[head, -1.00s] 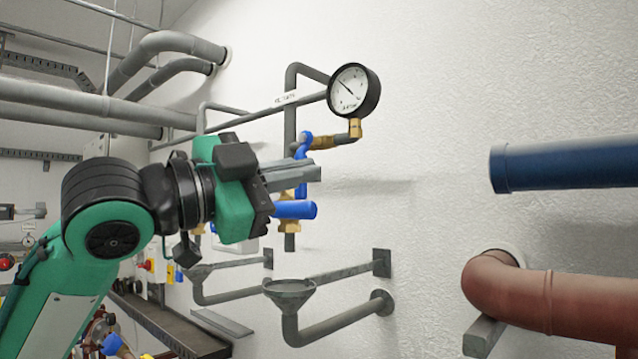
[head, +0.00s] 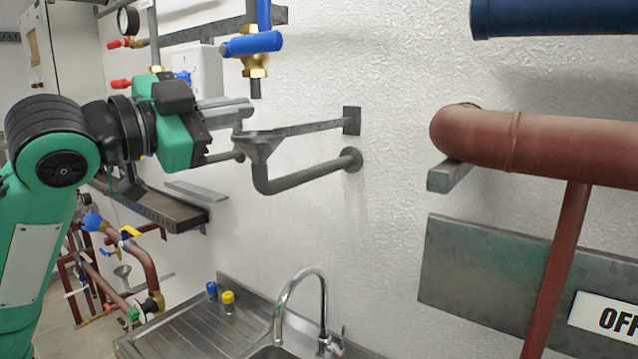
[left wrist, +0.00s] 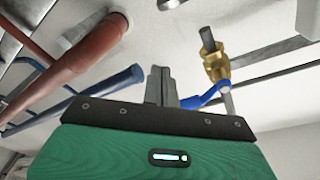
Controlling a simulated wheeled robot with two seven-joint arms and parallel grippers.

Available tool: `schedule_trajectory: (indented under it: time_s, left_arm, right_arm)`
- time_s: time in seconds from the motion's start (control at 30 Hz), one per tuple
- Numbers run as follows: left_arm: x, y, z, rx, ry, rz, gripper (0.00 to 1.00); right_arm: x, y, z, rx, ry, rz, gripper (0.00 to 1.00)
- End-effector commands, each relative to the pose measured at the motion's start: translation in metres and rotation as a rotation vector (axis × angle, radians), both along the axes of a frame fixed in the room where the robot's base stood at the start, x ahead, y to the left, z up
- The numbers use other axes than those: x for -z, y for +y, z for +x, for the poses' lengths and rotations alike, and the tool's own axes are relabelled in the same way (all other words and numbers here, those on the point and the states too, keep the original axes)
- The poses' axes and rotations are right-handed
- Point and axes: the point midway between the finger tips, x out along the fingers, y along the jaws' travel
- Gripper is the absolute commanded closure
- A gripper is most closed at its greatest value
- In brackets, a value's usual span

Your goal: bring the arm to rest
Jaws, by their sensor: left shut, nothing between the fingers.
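My left arm comes in from the left in the head view, green and black. Its gripper (head: 238,109) is shut and empty, its grey fingers pointing right. It appears just below the blue-handled brass valve (head: 254,62) and above the grey funnel (head: 262,139); whether it touches either is hard to tell, but nothing is held. In the left wrist view the closed fingers (left wrist: 160,86) stand up from the green gripper body, and the brass valve (left wrist: 216,65) with its blue lever is to their right. My right gripper is not in view.
A red-brown pipe (head: 560,150) and a blue pipe (head: 560,17) run along the wall at right. A sink with a chrome tap (head: 322,290) stands below, with a blue and a yellow cap on its drainboard (head: 190,325).

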Motion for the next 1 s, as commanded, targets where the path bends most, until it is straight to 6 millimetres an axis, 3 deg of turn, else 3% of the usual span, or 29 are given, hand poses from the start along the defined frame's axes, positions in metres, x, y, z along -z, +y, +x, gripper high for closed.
schedule_trajectory:
  time_s: [0.03,0.23,0.5,0.77,1.0]
  left_arm:
    - [0.025,-0.001,0.010,-0.009,0.044,-0.005,1.00]
    - [0.111,0.001,0.039,-0.070,0.190,-0.024,1.00]
    - [0.231,0.008,0.052,-0.166,0.394,-0.049,1.00]
    - [0.346,0.020,0.039,-0.278,0.602,-0.067,1.00]
    - [0.446,0.036,0.003,-0.402,0.797,-0.074,1.00]
  right_arm:
    - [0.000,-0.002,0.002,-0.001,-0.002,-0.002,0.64]
    - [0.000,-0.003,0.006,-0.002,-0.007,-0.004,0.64]
    - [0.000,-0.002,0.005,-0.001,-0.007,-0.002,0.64]
    - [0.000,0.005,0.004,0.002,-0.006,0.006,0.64]
    - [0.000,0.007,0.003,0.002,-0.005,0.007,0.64]
